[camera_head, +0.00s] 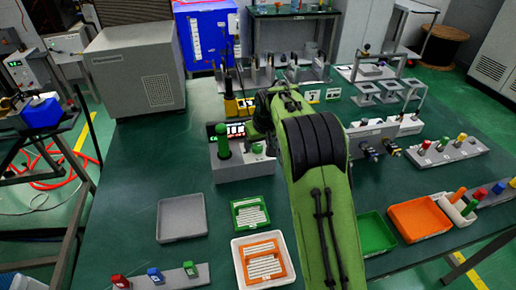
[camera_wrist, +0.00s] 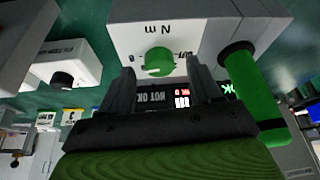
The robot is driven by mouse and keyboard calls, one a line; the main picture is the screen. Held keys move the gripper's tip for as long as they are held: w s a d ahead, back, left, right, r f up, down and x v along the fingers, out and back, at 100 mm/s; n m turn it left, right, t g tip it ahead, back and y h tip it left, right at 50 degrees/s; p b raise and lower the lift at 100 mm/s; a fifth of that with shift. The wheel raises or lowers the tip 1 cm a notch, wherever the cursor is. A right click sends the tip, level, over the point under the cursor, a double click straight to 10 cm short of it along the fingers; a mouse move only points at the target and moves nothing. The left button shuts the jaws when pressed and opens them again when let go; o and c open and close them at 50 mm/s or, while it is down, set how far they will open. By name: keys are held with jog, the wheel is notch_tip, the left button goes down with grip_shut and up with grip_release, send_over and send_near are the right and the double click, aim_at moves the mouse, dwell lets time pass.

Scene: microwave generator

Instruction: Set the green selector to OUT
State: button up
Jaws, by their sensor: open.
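The green selector (camera_wrist: 159,62) is a small round knob on the pale face of a control box (camera_wrist: 190,25). It also shows in the head view (camera_head: 257,148). Small print beside it appears upside down in the wrist view, and I cannot read its setting for certain. My gripper (camera_wrist: 161,80) is open and empty, with its fingers to either side of the knob's near edge. I cannot tell if either finger touches it. In the head view my arm hides most of my gripper.
A tall green handle (camera_head: 223,141) stands on the same box, close to the right finger in the wrist view. A display (camera_wrist: 165,98) reads "NOT OK". A grey box with a black knob (camera_wrist: 62,79) stands nearby. Trays (camera_head: 182,218) lie in front.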

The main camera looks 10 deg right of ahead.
jog(key=shift+w+f, duration=0.3)
jog(key=shift+f, duration=0.35)
jog(key=shift+c, duration=0.4)
jog(key=c, duration=1)
jog(key=shift+o, duration=0.2)
